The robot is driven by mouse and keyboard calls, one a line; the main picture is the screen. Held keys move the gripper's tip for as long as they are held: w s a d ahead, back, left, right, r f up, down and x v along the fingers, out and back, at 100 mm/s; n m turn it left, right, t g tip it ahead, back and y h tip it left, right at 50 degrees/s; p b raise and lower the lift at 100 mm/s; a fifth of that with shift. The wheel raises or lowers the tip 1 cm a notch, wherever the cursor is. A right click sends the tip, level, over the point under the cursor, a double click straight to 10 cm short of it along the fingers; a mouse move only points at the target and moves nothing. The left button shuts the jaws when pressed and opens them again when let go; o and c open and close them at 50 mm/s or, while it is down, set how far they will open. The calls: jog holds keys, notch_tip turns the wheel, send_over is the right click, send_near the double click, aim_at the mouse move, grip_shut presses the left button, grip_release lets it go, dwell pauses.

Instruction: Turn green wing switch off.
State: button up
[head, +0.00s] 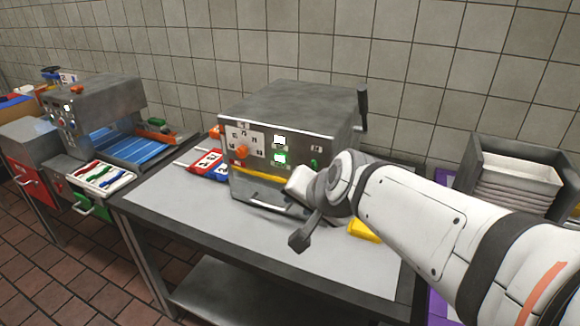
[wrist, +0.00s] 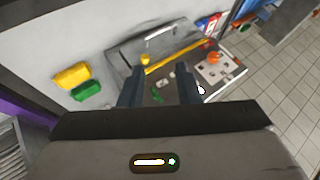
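The machine (head: 285,115) is a grey metal box on the table. A small green wing switch (head: 314,163) shows on the right of its front face, beside a lit green display (head: 280,157). In the wrist view a green piece that looks like this switch (wrist: 157,95) lies between the fingers. My gripper (wrist: 159,88) is open, its two dark fingers apart with the machine's front beyond them. Whether the fingers touch the switch cannot be told. The switch's exact turn is too small to read.
An orange knob (head: 242,150) and a yellow bar (head: 256,174) are on the same front. Yellow (wrist: 72,76) and green (wrist: 86,91) blocks lie on the table (head: 170,205). Another machine (head: 95,100) stands left; a dark bin (head: 480,165) stands right.

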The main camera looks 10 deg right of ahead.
aim_at(312, 164)
jog(key=w+a+m+t+h+b, duration=0.25)
jog(key=w+m+t+b, duration=0.7)
jog(key=m, duration=0.65)
jog(key=w+d+f+m+g+h+b, duration=0.1)
jog(key=w+d+m+h+b, duration=0.1)
jog(key=m, duration=0.4)
jog(key=w+d+f+m+g+h+b, duration=0.1)
jog(key=w+d+f+m+h+b, duration=0.1)
jog(key=m, duration=0.5)
jog(key=w+d+f+m+g+h+b, duration=0.1)
jog(key=w+d+f+m+h+b, duration=0.1)
jog(key=w+d+m+h+b, duration=0.2)
jog(key=shift+w+d+m+h, duration=0.1)
jog(key=shift+w+m+h, duration=0.35)
jog(key=shift+m, duration=0.3)
jog(key=shift+w+d+m+h, duration=0.1)
jog(key=shift+w+m+h, duration=0.2)
jog(key=shift+m+h, duration=0.35)
grip_shut()
